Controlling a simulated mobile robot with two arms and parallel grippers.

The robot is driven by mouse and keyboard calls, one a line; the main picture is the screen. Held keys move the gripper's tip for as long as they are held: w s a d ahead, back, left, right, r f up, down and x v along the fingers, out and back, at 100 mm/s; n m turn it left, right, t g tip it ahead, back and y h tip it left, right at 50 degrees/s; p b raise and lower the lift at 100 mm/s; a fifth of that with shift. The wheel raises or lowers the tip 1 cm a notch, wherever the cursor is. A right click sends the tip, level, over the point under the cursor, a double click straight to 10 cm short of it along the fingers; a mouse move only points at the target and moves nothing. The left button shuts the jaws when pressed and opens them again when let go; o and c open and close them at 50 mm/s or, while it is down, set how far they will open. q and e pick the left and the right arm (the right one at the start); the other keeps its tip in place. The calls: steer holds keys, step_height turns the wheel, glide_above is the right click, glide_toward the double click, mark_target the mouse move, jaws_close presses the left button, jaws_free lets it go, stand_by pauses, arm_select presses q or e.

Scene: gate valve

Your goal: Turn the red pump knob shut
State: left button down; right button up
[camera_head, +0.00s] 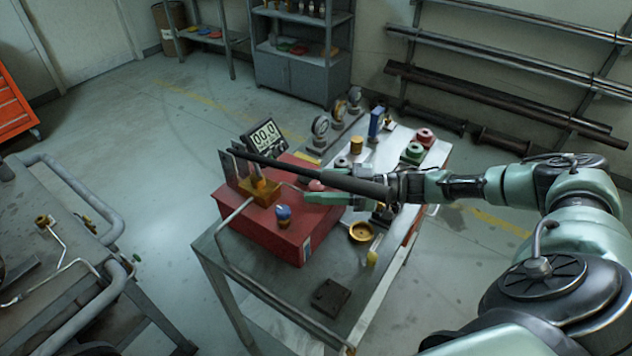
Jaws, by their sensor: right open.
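A red pump box (268,226) stands on the metal work table. A small red knob (316,185) shows at its right rear, partly hidden by a long dark bar (320,174). A blue knob (283,213) and a yellow-orange block (260,189) are on top of the box. My right gripper (321,193) reaches in from the right, its jaws open. A pale green finger lies close beside the red knob; I cannot tell whether it touches. The other finger is hard to make out behind the bar. My left gripper is not in view.
A display (263,134) reading 00.0 stands behind the box. Gauges (320,127), a red valve wheel (425,136) and a green one (413,151) are farther back. A brass ring (361,232) and dark plate (330,297) lie on the table. A grey cart (75,225) is at left.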

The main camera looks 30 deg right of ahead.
steer(key=shift+w+a, duration=0.1)
steer(key=shift+a, duration=0.05)
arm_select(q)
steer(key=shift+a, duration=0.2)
arm_select(e)
steer(key=shift+c, duration=0.5)
jaws_close()
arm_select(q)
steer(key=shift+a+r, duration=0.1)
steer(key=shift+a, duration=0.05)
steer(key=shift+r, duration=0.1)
